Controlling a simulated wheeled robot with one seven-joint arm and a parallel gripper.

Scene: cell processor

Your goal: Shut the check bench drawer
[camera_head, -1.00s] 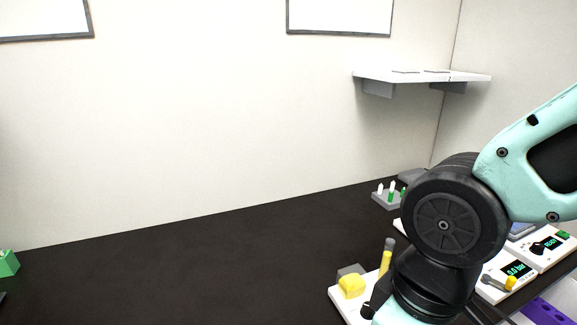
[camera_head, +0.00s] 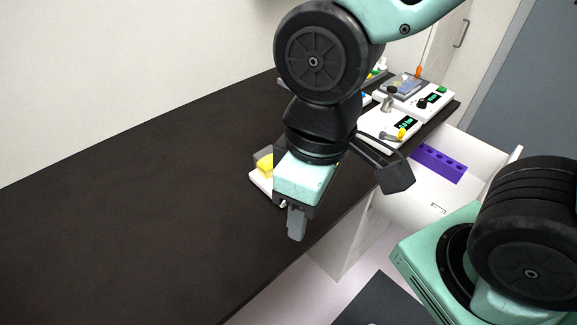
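The check bench drawer (camera_head: 484,158) is white and stands pulled out from under the dark bench top, right of centre. A purple rack (camera_head: 438,164) with several holes lies inside it. My own arm covers part of the drawer at the lower right. My gripper (camera_head: 297,226) points down over the front part of the bench top, left of the drawer and apart from it. Its fingers look close together, but from this angle I cannot tell whether they are open or shut.
White instruments with green displays (camera_head: 388,130) stand on the bench (camera_head: 130,215) behind the drawer. A white stand with a yellow block (camera_head: 264,165) is just behind my gripper. The left of the bench is clear. A grey door (camera_head: 535,90) stands at the right.

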